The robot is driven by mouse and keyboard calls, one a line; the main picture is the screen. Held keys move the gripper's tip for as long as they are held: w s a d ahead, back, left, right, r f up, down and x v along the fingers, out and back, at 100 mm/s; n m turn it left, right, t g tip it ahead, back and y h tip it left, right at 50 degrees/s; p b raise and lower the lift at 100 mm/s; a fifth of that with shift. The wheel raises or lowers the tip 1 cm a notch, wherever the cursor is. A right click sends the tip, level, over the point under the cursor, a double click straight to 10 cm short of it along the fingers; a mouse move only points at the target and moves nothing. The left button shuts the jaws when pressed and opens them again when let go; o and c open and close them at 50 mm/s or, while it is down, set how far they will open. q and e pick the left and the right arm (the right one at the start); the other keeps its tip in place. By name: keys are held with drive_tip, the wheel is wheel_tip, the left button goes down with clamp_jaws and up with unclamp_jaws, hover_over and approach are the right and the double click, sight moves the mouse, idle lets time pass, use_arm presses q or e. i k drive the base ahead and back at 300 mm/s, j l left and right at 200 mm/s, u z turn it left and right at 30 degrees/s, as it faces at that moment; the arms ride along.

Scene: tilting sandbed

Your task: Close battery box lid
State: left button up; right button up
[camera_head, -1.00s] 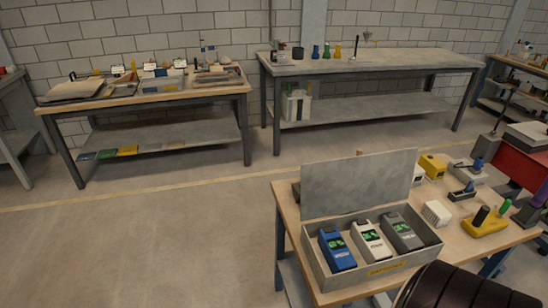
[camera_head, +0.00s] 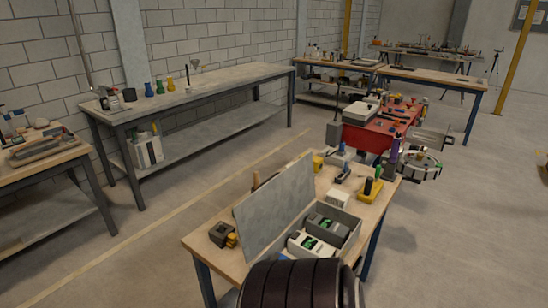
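The battery box (camera_head: 345,244) is a grey open box on the near wooden workbench (camera_head: 209,259). Its lid (camera_head: 276,208) is a flat grey panel that stands up along the box's far left side, so the box is open. Inside lie a dark grey device (camera_head: 328,229) and a white device (camera_head: 310,244), each with a green display. A blue device (camera_head: 284,257) shows only a little. A dark ribbed part of my own arm covers the near end of the box. Neither gripper is in view.
A black and yellow item (camera_head: 223,235) stands left of the lid. A white block (camera_head: 338,198) and a yellow tool base (camera_head: 371,190) stand behind the box. A red cart (camera_head: 372,137) is beyond the bench. Open floor lies to the right.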

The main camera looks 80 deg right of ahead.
sight(261, 217)
drive_tip(key=i+z, duration=0.3)
drive_tip(key=z, duration=0.15)
drive_tip(key=i+z, duration=0.3)
drive_tip(key=z, duration=0.15)
drive_tip(key=i+j+z, duration=0.1)
drive_tip(key=i+z, duration=0.2)
drive_tip(key=z, duration=0.15)
drive_tip(key=i+j+z, duration=0.2)
drive_tip(key=z, duration=0.25)
drive_tip(key=i+j+z, duration=0.1)
drive_tip(key=z, duration=0.35)
drive_tip(key=i+j+z, duration=0.2)
drive_tip(key=z, duration=0.25)
drive_tip(key=i+j+z, duration=0.2)
drive_tip(key=z, duration=0.25)
drive_tip(key=i+j+z, duration=0.1)
drive_tip(key=j+z, duration=0.55)
drive_tip(key=z, duration=0.2)
drive_tip(key=i+j+z, duration=0.1)
drive_tip(key=j+z, duration=0.75)
drive_tip(key=k+j, duration=0.25)
drive_tip(key=k, duration=0.2)
